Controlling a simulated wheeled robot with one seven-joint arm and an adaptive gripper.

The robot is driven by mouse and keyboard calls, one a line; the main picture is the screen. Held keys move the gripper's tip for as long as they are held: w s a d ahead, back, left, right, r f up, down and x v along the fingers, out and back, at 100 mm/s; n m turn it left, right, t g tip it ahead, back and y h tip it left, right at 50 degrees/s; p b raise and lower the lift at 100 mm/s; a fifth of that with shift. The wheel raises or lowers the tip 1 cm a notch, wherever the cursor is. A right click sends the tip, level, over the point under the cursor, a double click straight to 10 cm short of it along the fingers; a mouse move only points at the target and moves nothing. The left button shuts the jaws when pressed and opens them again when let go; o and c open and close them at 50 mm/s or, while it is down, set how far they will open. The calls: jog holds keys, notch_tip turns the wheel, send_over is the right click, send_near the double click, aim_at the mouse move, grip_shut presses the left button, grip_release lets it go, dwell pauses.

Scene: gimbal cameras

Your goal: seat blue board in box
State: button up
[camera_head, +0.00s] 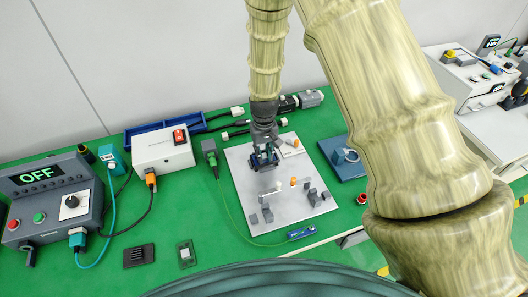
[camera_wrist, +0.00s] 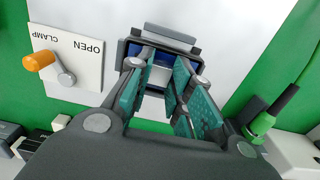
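My gripper (camera_head: 263,160) hangs over the upper part of a light grey plate (camera_head: 245,185). In the wrist view, my gripper's teal-padded fingers (camera_wrist: 165,72) stand apart and point at a dark-framed blue piece (camera_wrist: 135,49). A pale patch shows between the fingertips. The fingers cover much of the blue piece, so I cannot tell whether it is the board, or whether they grip it. A grey block (camera_wrist: 168,37) lies just beyond it.
An orange-tipped clamp lever (camera_wrist: 48,64) sits on a white OPEN/CLAMP label beside the fingers. A white box with a red switch (camera_head: 163,150), a control unit (camera_head: 52,200) and cables lie left.

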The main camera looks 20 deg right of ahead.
aim_at(264, 156)
jog(key=o, duration=0.5)
jog(key=shift+c, duration=0.2)
notch_tip(264, 156, up, 12)
dwell(0.4)
jog(key=shift+r, duration=0.1)
dwell(0.4)
